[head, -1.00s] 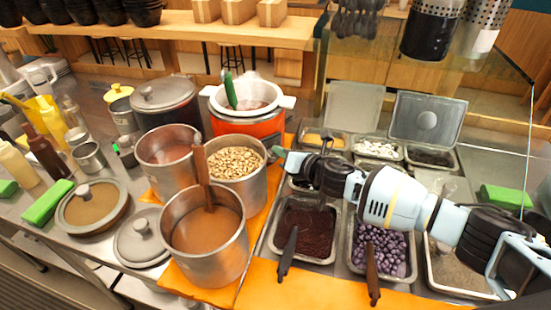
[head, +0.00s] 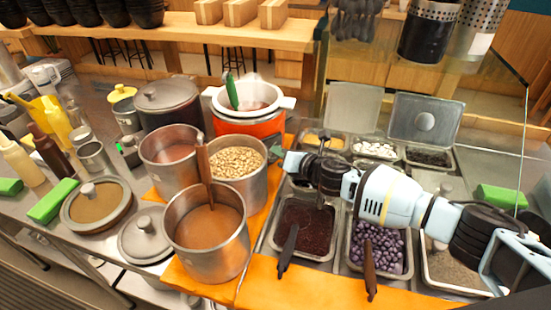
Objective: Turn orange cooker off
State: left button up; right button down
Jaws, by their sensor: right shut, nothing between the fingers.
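The orange cooker (head: 250,127) stands at the back middle of the counter. It has a white pot with two handles on top (head: 287,102), and a green-handled utensil (head: 231,90) stands in it. Its lower front is partly hidden by the pots before it, and I cannot make out a switch. My right gripper (head: 288,163) reaches in from the right over the topping trays, just right of the bean pot and in front of the cooker, apart from it. It is shut and empty. My left gripper is not in view.
A pot of beans (head: 237,163) and a pot of brown liquid with a ladle (head: 208,232) stand left of my right gripper. Topping trays lie below my arm, with a purple-bean tray (head: 376,248) and upright handles. A glass panel stands at the right.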

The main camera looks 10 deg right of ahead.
jog(key=shift+d, duration=0.2)
jog(key=shift+s+d+r, duration=0.1)
jog(key=shift+s+d, duration=0.05)
jog(key=shift+s, duration=0.15)
jog(key=shift+s+a+f+v, duration=0.1)
jog(key=shift+f+v, duration=0.05)
jog(key=shift+v, duration=0.7)
jog(key=shift+s+a+f+v, duration=0.1)
jog(key=shift+f+v, duration=0.05)
jog(key=shift+v, duration=0.65)
jog(key=shift+s+a+f+v, duration=0.1)
jog(key=shift+v, duration=0.75)
